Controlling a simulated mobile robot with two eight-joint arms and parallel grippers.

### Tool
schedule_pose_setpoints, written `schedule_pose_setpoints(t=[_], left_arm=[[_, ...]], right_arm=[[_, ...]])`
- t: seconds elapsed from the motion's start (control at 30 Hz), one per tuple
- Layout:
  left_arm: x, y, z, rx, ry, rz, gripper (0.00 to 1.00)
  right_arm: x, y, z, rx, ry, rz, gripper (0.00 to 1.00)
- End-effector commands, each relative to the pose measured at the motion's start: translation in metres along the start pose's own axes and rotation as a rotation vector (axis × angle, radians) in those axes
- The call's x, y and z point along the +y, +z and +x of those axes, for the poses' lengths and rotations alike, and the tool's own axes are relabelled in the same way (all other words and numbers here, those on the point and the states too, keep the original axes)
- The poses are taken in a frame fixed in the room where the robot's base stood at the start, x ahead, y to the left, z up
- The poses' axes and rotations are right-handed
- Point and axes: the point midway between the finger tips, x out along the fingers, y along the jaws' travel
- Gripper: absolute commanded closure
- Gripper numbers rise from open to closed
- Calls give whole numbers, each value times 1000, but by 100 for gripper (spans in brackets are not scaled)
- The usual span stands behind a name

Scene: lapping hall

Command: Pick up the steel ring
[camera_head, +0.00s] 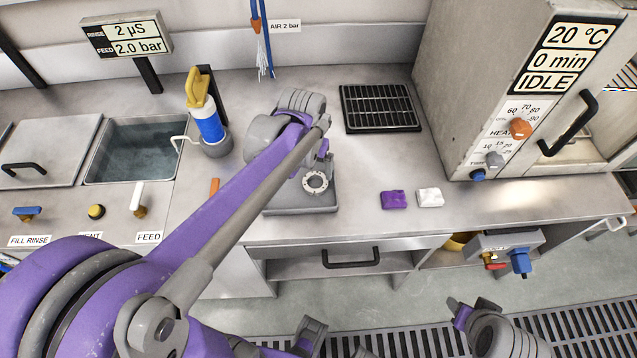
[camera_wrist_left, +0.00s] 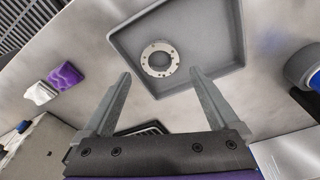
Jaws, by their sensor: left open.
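The steel ring (camera_head: 314,191) is a pale flat ring with small holes around it. It lies flat in a shallow grey tray (camera_head: 285,201) on the bench. My left gripper (camera_head: 319,164) is above the tray, at the ring's far side in the head view. In the left wrist view its two fingers (camera_wrist_left: 159,76) are apart, with nothing between them, and the ring appears just beyond the tips.
A purple block (camera_head: 393,199) and a white block (camera_head: 430,197) lie right of the tray. A black rack (camera_head: 380,108) is behind. The grey oven (camera_head: 470,80) stands at right. A blue-yellow bottle (camera_head: 208,122) and a water basin (camera_head: 135,150) are at left.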

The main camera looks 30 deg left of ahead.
Motion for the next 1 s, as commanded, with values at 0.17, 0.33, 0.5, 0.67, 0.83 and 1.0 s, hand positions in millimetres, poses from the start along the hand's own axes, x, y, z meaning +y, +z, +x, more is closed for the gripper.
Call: schedule_pose_setpoints(t=[0.17, 0.33, 0.5, 0.67, 0.83, 1.0], left_arm=[[0, 0, 26, 0, 0, 0, 6], [1, -2, 38, 0, 0, 1, 6], [1, -8, 63, 0, 0, 1, 6], [1, -8, 80, 0, 0, 0, 6], [1, -8, 83, 1, 0, 0, 6], [1, -8, 83, 1, 0, 1, 18]], right_arm=[[0, 3, 3, -2, 0, 0, 50], [0, 3, 4, -2, 0, 0, 50], [0, 4, 5, -3, 0, 0, 50], [0, 6, 7, -4, 0, 0, 50], [0, 6, 7, -4, 0, 0, 50], [0, 6, 7, -4, 0, 0, 50]])
